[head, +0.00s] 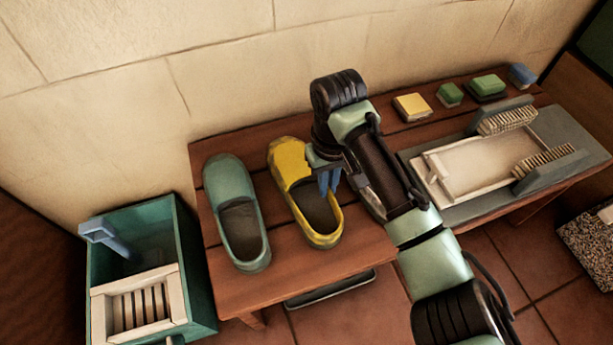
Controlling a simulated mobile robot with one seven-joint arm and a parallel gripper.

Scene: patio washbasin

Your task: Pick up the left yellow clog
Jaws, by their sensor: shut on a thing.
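One yellow clog (287,160) is in the head view, on the wooden bench with its toe toward the wall and its opening toward the bench's front edge. A green clog (224,175) lies beside it on the left, apart from it. My gripper (328,190) reaches down at the yellow clog's right side, its blue fingers shut on the clog's right rim. The fingertips are partly hidden against the clog. I cannot tell whether the clog is lifted off the bench.
A teal basin (191,265) with a washboard stands left of the bench (330,262). Yellow soap (411,107), green soaps (487,86) and a blue block (522,76) line the back. A pale tray (480,165) with two brushes lies at right. The wall rises close behind.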

